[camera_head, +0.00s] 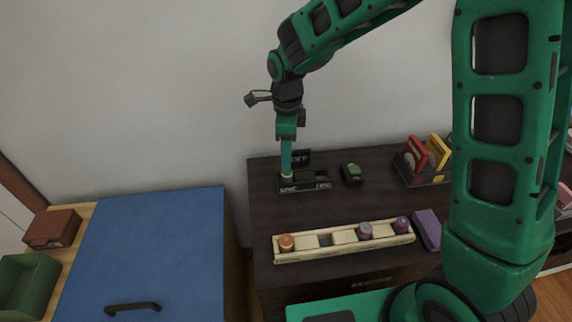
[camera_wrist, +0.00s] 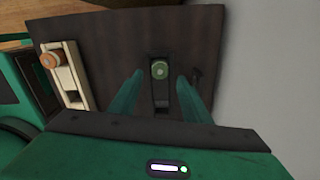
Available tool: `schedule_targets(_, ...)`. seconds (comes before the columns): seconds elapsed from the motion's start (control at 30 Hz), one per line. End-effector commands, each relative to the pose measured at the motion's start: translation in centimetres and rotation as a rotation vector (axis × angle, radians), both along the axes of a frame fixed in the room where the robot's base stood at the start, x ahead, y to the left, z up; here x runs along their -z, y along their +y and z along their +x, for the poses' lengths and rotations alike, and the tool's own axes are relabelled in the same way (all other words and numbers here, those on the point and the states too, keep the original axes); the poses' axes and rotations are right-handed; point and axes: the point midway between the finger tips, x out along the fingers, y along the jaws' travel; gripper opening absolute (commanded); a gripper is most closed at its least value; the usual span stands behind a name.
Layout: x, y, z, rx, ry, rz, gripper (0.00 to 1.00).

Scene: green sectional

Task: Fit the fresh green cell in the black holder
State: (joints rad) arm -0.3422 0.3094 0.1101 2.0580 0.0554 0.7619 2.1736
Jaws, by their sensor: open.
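The black holder (camera_head: 318,183) stands on the dark table near its back left, with pale lettering on its front. My gripper (camera_head: 287,172) points down at the holder's left end.
A cream rack (camera_head: 325,242) in front holds an orange cell (camera_head: 286,242), a grey-red cell (camera_head: 364,231) and a purple cell (camera_head: 402,224). A small green-topped black box (camera_head: 352,173) sits right of the holder. A purple block (camera_head: 427,229) lies beside the rack.

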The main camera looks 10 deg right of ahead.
Motion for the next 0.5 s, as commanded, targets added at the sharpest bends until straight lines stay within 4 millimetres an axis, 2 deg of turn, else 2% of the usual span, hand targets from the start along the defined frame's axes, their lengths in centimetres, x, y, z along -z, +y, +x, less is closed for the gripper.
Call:
schedule_targets(0.03,-1.2,0.1,0.1,-0.001,-0.005,0.002,0.44)
schedule_targets(0.2,-4.2,0.1,0.0,-0.001,-0.003,0.001,0.44)
schedule_targets(0.33,-5.6,0.1,0.0,-0.001,-0.001,0.001,0.44)
schedule_targets(0.5,-6.5,0.1,0.0,-0.001,0.000,0.000,0.44)
